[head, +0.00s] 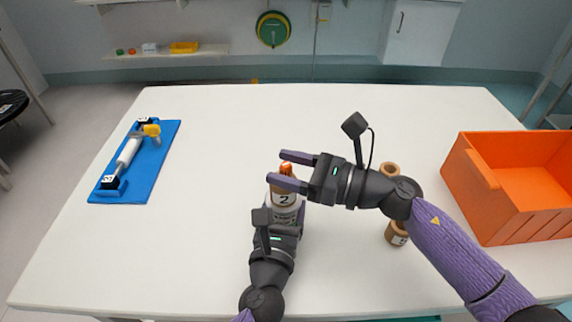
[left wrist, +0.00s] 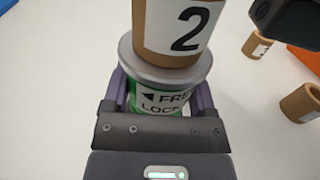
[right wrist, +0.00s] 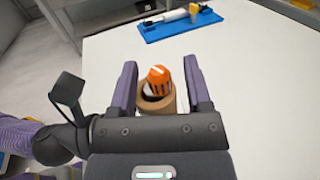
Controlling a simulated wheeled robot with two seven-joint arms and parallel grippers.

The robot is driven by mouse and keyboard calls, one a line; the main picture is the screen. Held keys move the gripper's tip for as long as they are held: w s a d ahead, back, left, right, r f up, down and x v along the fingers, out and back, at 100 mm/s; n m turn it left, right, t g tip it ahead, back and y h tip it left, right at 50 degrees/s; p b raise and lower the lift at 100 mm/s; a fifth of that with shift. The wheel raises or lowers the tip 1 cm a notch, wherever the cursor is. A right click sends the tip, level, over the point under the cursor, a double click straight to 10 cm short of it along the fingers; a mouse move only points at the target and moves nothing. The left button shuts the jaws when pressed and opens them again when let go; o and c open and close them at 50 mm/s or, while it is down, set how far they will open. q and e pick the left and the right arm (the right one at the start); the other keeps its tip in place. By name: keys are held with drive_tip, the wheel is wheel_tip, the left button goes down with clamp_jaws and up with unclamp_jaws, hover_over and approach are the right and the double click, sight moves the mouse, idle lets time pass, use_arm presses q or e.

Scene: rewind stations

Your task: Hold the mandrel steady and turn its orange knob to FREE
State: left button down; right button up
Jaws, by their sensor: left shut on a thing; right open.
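The mandrel stands upright on the table, with a green base (left wrist: 130,99), a grey flange (left wrist: 165,78) and a label reading FREE and LOCK, partly hidden. A brown cardboard core (left wrist: 172,28) marked 2 sits around it above the flange. The orange knob (right wrist: 159,78) tops it, with a white line on it. My left gripper (left wrist: 165,95) is shut on the mandrel's base, one finger each side. My right gripper (right wrist: 160,85) is open, its fingers on either side of the knob with gaps; it also shows in the head view (head: 283,170).
A blue board (head: 150,165) with a white roller and a yellow part lies at the left. An orange crate (head: 482,195) stands at the right. Brown cores (head: 396,234) stand behind and beside my right arm. The back of the table is clear.

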drive_tip(key=shift+w+a, duration=0.1)
drive_tip(key=shift+a, duration=0.1)
clamp_jaws()
drive_tip(key=shift+m+t+h, duration=0.5)
drive_tip(key=shift+m+t, duration=0.3)
drive_tip(key=shift+t, duration=0.4)
unclamp_jaws()
drive_tip(key=v, duration=1.2)
